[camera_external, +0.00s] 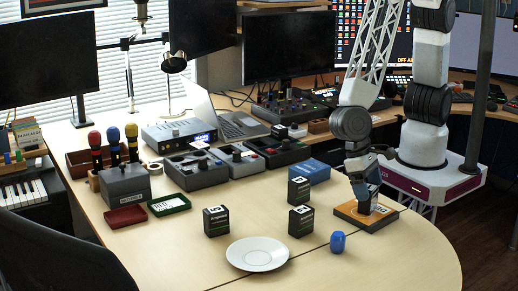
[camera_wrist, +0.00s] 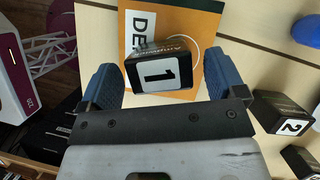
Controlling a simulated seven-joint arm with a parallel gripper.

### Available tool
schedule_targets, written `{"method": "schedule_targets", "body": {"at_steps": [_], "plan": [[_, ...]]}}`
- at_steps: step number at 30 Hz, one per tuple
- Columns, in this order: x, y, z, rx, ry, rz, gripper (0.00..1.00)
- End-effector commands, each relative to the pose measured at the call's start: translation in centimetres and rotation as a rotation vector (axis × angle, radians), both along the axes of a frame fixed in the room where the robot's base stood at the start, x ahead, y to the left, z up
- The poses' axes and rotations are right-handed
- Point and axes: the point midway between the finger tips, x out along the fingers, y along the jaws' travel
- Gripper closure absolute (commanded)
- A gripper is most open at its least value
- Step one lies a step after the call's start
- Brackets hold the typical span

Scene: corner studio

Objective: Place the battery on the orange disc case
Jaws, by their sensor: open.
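The orange disc case (camera_external: 349,214) lies flat near the right end of the table; its orange cover and "DE" label also show in the wrist view (camera_wrist: 205,18). My gripper (camera_wrist: 161,85) is open, with a blue finger on each side of the block and small gaps visible.
Similar black blocks stand left of the case: one marked 5 (camera_external: 216,221), one marked 2 (camera_external: 300,220) and another behind (camera_external: 298,190). A blue cylinder (camera_external: 337,241) and white plate (camera_external: 257,254) are in front. A blue box (camera_external: 308,171) lies behind.

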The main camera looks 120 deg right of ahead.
Motion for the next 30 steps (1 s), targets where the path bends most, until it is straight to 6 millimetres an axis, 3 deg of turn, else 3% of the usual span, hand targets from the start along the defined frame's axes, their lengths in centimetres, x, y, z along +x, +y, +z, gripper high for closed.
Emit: {"method": "schedule_targets", "body": {"at_steps": [15, 21, 30], "plan": [[1.2, -2.7, 7.2, 0.0, -0.001, 0.001, 0.11], [1.3, -3.2, 8.4, 0.0, 0.001, 0.0, 0.11], [1.3, -3.3, 8.7, 0.0, 0.001, 0.0, 0.11]]}}
